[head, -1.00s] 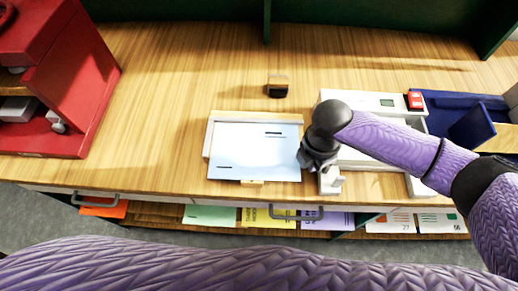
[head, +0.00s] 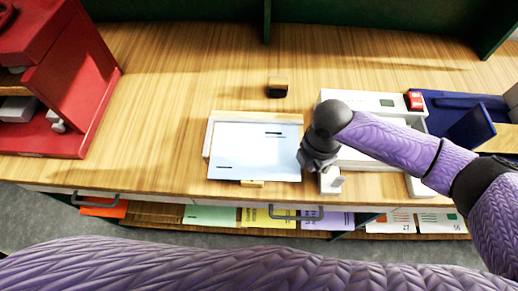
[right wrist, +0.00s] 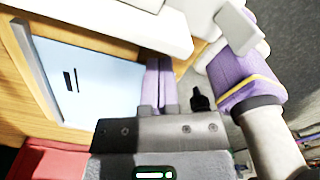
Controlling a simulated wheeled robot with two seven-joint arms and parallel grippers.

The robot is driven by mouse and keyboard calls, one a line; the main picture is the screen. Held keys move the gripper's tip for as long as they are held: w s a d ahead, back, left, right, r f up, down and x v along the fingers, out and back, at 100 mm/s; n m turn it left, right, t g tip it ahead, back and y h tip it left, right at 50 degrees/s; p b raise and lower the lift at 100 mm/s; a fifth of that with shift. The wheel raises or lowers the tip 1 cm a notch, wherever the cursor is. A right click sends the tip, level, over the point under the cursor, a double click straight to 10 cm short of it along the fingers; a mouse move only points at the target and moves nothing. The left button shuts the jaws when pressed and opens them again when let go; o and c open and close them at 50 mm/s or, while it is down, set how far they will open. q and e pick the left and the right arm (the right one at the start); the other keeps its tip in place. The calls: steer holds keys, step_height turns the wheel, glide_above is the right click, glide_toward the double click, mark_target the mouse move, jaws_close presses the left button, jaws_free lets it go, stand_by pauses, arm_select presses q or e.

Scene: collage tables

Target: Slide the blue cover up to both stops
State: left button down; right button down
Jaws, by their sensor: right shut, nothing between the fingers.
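The light blue cover (head: 250,155) lies flat on the table, with short dark marks near its top right and bottom left. A pale raised strip (head: 207,137) runs along its left side and a wooden-edged strip (head: 255,115) along its top; I cannot tell whether the cover touches either. The cover also shows in the right wrist view (right wrist: 105,90), with a pale rail (right wrist: 38,75) beyond it. My right gripper (head: 306,163) is at the cover's right edge. In the right wrist view its fingers (right wrist: 159,62) are together and empty, beside that edge. My left gripper is out of view.
A white device (head: 370,118) stands close to the right, with a blue tray (head: 455,105) beyond. A small black and wooden block (head: 278,88) lies behind the cover. A red machine (head: 60,90) is at the left. The table between is clear.

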steer(key=shift+f+b, duration=0.65)
steer(key=shift+f, duration=0.5)
steer(key=shift+a, duration=0.25)
steer(key=shift+a, duration=0.6)
